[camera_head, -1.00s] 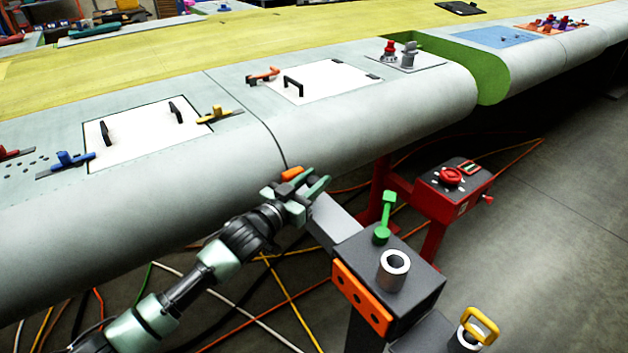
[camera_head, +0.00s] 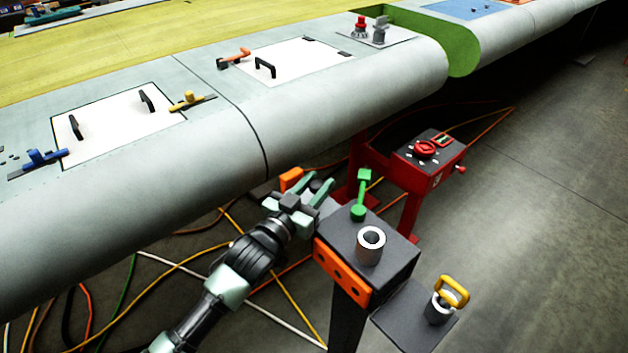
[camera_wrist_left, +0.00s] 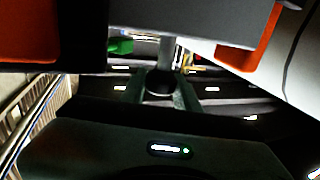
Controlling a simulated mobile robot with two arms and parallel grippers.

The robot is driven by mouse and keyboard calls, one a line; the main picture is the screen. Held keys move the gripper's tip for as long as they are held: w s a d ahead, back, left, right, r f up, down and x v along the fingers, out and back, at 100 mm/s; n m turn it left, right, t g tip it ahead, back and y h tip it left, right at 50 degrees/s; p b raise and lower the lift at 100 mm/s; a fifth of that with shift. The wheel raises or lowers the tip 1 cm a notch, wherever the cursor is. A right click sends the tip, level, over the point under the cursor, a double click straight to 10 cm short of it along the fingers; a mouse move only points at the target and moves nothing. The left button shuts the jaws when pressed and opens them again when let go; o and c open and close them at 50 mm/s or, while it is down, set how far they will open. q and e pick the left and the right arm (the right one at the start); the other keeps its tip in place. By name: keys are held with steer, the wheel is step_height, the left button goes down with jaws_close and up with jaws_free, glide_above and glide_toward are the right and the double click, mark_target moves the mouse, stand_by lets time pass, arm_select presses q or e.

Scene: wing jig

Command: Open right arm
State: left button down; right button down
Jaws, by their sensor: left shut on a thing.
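My left gripper (camera_head: 312,192) reaches up from the bottom of the head view, between the wing's front edge and a dark jig post (camera_head: 395,258). It is shut on part of the grey jig arm (camera_head: 326,207) that reaches from the post toward the wing; the gripped spot is mostly hidden by the fingers. An orange block (camera_head: 291,178) shows just behind the fingers. In the left wrist view, the fingers (camera_wrist_left: 161,92) close around a dark round part below a grey upright rod (camera_wrist_left: 166,54). My right gripper is not in view.
The post carries a green lever (camera_head: 362,195), a grey ring (camera_head: 370,246) and an orange holed plate (camera_head: 342,272). A yellow handle (camera_head: 454,291) stands beside it. A red control box (camera_head: 430,157) is behind. The wing (camera_head: 160,200) borders the left; cables cross the floor. The right floor is clear.

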arm_select(q)
steer(key=c, duration=1)
jaws_free()
steer(key=shift+c, duration=0.2)
steer(key=b+v, duration=0.1)
steer(key=v, duration=0.7)
steer(key=shift+f, duration=0.15)
